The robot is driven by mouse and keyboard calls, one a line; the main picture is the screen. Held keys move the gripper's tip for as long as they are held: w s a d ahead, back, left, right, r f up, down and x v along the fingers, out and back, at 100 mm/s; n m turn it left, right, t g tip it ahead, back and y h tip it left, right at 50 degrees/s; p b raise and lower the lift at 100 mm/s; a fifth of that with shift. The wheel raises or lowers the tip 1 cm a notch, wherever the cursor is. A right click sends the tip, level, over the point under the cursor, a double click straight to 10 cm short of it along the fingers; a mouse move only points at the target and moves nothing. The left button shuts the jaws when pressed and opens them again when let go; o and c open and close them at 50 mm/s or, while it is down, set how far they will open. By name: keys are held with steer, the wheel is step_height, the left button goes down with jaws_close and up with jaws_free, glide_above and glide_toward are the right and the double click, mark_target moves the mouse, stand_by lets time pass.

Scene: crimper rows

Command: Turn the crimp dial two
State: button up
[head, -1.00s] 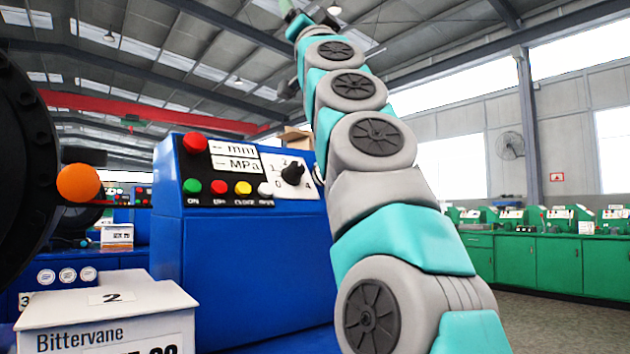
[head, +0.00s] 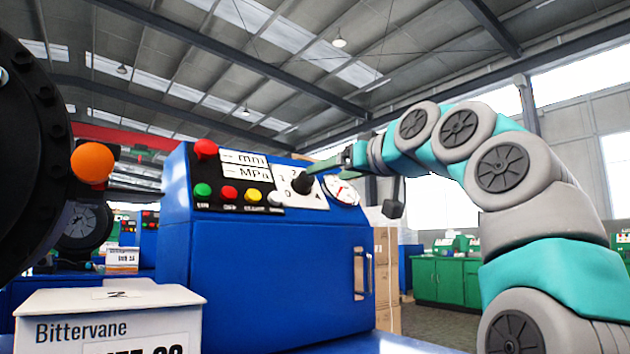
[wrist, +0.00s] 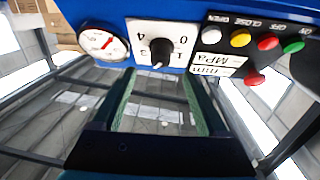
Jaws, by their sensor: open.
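The crimp dial (head: 303,182) is a black knob on a white numbered plate, on the sloping panel of a blue machine (head: 270,270). It also shows in the wrist view (wrist: 161,48), where the plate appears upside down with 0 and 4 at its top. A pale mark shows at the knob's lower edge there; its exact setting is hard to read. My gripper (wrist: 159,77) is open and empty, its two green fingers apart, with the knob just beyond and between their tips. In the head view my gripper (head: 322,166) is close to the dial from the upper right; contact cannot be told.
A round gauge (head: 341,190) sits right of the dial. Red, green and yellow buttons (head: 228,192) and a red knob (head: 205,149) lie to its left. A white Bittervane box (head: 110,310) stands at the front left. Cardboard boxes (head: 386,270) stand behind the machine.

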mark_target(310, 178)
steer(key=p+x, duration=0.2)
steer(key=x, duration=0.4)
steer(key=shift+r, duration=0.15)
steer(key=shift+w+a, duration=0.45)
steer(key=shift+w, duration=0.15)
jaws_close()
